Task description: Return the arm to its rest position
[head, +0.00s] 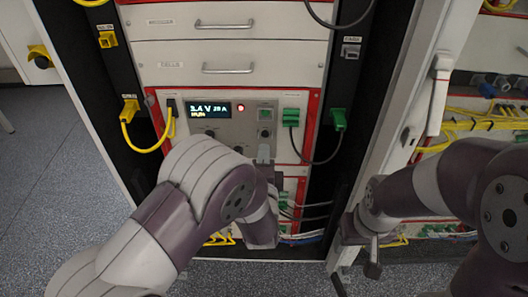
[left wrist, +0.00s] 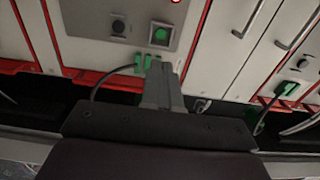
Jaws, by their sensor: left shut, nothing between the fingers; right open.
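My left gripper (head: 263,155) is in front of the cycler's control panel in the head view, just below the green square button (head: 265,114). In the left wrist view my left gripper (left wrist: 158,72) is shut with nothing between its fingers, and the lit green button (left wrist: 161,36) is beyond its fingertips. I cannot tell whether the tips touch the panel. My right gripper (head: 358,262) is at the lower right in the head view, near the rack's light door frame. It is open and looks empty.
The cycler panel has a lit display (head: 208,109), with a yellow cable (head: 148,150) at left and a green connector (head: 338,119) at right. Drawers with metal handles (head: 228,70) sit above. Loose cables hang below the panel. Open floor (head: 50,175) lies to the left.

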